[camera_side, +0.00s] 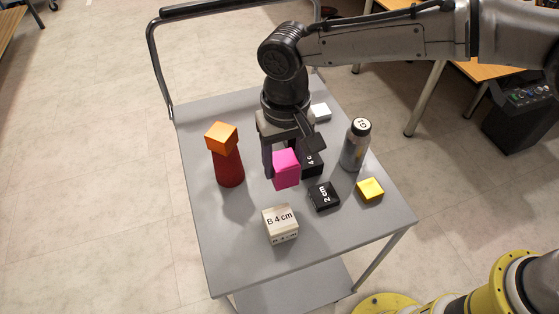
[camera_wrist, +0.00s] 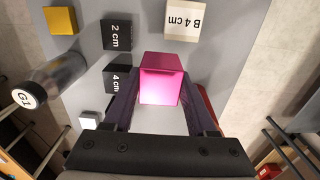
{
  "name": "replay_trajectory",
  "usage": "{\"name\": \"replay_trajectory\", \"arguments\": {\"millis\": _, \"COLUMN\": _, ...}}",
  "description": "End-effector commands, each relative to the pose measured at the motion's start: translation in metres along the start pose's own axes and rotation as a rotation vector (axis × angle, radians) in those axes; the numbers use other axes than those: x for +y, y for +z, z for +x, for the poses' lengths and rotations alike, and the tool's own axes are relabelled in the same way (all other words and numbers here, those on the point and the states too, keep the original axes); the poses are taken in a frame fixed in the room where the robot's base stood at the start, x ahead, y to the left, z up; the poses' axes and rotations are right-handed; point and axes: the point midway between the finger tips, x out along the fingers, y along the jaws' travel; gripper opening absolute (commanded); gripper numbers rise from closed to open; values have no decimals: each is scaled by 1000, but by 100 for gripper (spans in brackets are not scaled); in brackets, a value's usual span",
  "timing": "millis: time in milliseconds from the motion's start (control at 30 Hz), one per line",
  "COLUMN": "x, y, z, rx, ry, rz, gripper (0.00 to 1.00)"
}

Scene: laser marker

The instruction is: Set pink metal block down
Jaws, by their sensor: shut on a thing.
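The pink metal block (camera_side: 286,170) is held between the fingers of my gripper (camera_side: 284,158) over the middle of the grey cart top (camera_side: 218,260). In the wrist view the pink block (camera_wrist: 161,80) sits between the two dark fingers of my gripper (camera_wrist: 160,98), which is shut on it. I cannot tell how far the block's underside is from the cart top.
A white "B 4 cm" block (camera_side: 280,225) is in front. Black "2 cm" (camera_side: 324,196) and "4 cm" (camera_side: 313,164) blocks, a yellow block (camera_side: 370,190) and grey bottle (camera_side: 355,148) stand right.

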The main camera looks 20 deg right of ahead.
Motion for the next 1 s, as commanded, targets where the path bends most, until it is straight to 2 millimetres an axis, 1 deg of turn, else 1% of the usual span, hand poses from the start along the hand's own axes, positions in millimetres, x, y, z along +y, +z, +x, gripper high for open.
{"name": "replay_trajectory", "arguments": {"millis": 33, "x": 0, "y": 0, "z": 6, "rx": -1, "ry": 1, "rz": 0, "gripper": 0}}
{"name": "replay_trajectory", "arguments": {"millis": 267, "x": 0, "y": 0, "z": 36, "rx": -2, "ry": 2, "rz": 0, "gripper": 0}}
{"name": "replay_trajectory", "arguments": {"millis": 400, "x": 0, "y": 0, "z": 59, "rx": -2, "ry": 2, "rz": 0, "gripper": 0}}
{"name": "replay_trajectory", "arguments": {"millis": 500, "x": 0, "y": 0, "z": 71, "rx": 0, "ry": 0, "rz": 0, "gripper": 0}}
{"name": "replay_trajectory", "arguments": {"millis": 600, "x": 0, "y": 0, "z": 76, "rx": 0, "ry": 0, "rz": 0, "gripper": 0}}
{"name": "replay_trajectory", "arguments": {"millis": 967, "x": 0, "y": 0, "z": 79, "rx": 0, "ry": -1, "rz": 0, "gripper": 0}}
{"name": "replay_trajectory", "arguments": {"millis": 1000, "x": 0, "y": 0, "z": 81, "rx": -1, "ry": 1, "rz": 0, "gripper": 59}}
